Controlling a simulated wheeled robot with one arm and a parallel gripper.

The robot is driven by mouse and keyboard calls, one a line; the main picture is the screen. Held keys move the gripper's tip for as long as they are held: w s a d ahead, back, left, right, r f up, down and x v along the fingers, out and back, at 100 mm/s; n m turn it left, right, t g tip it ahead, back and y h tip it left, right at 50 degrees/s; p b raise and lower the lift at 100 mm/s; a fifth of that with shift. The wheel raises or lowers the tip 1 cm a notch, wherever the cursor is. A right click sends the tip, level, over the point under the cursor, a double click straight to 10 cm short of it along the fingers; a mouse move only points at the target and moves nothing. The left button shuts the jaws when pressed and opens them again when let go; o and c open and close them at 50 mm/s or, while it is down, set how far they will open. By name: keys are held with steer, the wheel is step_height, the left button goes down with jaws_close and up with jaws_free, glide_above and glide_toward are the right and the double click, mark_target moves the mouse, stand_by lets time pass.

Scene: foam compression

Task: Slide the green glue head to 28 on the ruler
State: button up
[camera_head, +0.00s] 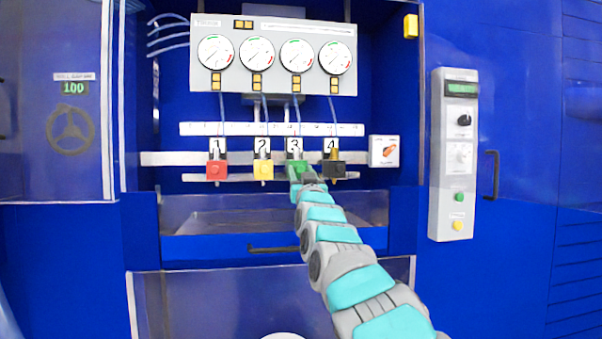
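A white box with an orange knob (385,150) stands at the rail's right end. The gauge panel (274,90) is above. A drawer (225,248) lies below.

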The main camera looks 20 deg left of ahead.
jaws_close()
stand_by(1.1)
